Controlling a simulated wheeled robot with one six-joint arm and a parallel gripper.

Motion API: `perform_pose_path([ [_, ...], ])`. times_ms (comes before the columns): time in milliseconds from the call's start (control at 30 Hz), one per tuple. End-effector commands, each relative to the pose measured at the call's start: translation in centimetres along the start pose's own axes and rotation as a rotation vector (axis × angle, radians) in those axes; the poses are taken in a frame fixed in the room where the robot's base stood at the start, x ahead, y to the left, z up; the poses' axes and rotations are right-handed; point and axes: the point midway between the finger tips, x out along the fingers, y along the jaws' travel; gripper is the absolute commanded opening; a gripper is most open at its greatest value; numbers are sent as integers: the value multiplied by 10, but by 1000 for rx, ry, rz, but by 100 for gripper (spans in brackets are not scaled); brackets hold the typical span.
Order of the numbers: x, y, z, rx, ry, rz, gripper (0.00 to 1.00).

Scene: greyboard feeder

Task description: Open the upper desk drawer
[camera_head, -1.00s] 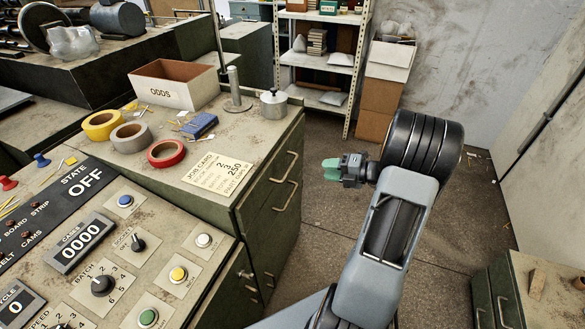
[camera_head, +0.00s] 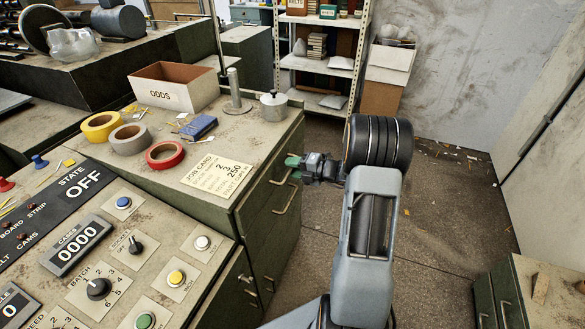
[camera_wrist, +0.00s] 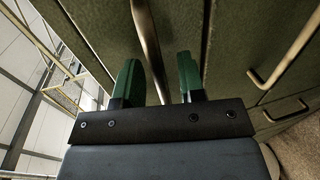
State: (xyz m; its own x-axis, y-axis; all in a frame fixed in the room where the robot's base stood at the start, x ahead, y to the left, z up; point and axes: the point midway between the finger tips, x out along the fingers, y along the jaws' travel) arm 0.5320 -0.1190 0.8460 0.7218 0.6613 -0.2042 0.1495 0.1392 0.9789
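The green-grey desk cabinet (camera_head: 225,120) has its drawer fronts facing right. The upper drawer's metal handle (camera_head: 280,180) is partly hidden near my gripper (camera_head: 293,161). A second handle (camera_head: 286,200) sits below it. In the wrist view, the two green fingertips of my gripper (camera_wrist: 158,78) are apart. A vertical-looking bar handle (camera_wrist: 148,42) runs between them, with a gap showing on each side. Whether the tips reach past the bar is hard to tell. The upper drawer looks shut.
An ODDS box (camera_head: 175,86), tape rolls (camera_head: 166,154), a job card (camera_head: 217,175) and a small metal pot (camera_head: 272,105) stand on the desk. A control panel (camera_head: 120,250) is at the front left. Another cabinet (camera_head: 510,292) is at lower right.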

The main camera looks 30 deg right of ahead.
Motion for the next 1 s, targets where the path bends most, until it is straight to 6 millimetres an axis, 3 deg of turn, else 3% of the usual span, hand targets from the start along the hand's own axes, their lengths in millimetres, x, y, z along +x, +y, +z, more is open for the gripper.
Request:
perform_pose_path([
  [367,4,0,0,0,1,0,36],
  [767,4,0,0,0,1,0,0],
  [1000,4,0,0,0,1,0,0],
])
